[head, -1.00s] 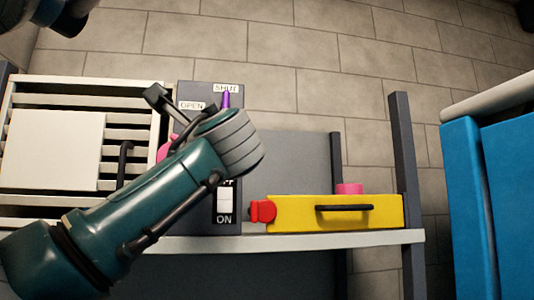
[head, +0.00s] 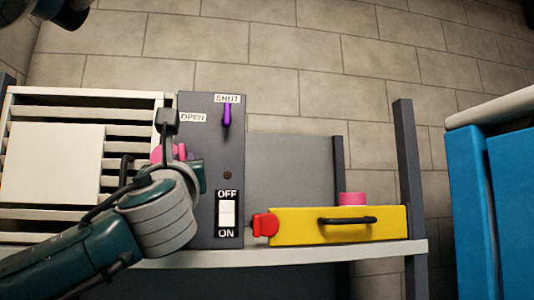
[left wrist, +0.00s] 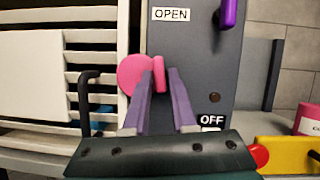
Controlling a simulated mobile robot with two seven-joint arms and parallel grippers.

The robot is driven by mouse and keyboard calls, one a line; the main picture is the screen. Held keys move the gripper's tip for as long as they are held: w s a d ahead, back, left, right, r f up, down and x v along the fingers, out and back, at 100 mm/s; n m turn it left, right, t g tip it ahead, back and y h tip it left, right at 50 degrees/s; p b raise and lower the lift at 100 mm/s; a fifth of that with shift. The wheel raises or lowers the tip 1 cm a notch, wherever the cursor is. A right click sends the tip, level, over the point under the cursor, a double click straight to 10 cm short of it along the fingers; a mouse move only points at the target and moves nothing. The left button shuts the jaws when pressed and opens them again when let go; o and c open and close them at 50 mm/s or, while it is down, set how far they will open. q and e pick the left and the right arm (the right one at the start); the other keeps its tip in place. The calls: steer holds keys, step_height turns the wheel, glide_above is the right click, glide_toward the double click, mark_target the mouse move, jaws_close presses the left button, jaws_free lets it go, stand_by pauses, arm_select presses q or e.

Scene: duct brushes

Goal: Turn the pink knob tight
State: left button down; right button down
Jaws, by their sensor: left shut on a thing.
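The pink knob (left wrist: 137,75) is on the grey panel's left side, below the OPEN label, with a raised pink grip bar (left wrist: 158,74). In the left wrist view my left gripper (left wrist: 165,72) has its purple fingers at the bar, shut on it. In the head view the pink knob (head: 156,154) shows only in part behind my left gripper (head: 183,160), whose wrist and fingers cover most of it. My right gripper is not in view.
The grey panel (head: 236,150) carries a purple lever (head: 227,115) pointing at SHUT and a white OFF/ON switch (head: 227,213). A white slatted grille (head: 60,103) stands left. A yellow box (head: 290,227) with a red end is right on the shelf.

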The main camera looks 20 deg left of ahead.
arm_select(q)
steer(key=shift+m+t+h+p, duration=0.3)
steer(key=shift+m+h+p, duration=0.2)
steer(key=shift+m, duration=0.6)
steer(key=c, duration=0.9)
jaws_free()
steer(key=shift+o, duration=0.2)
steer(key=shift+s+f, duration=0.1)
steer(key=b+v, duration=0.7)
steer(key=v, duration=0.2)
steer(key=shift+s+f, duration=0.2)
steer(key=shift+s, duration=0.15)
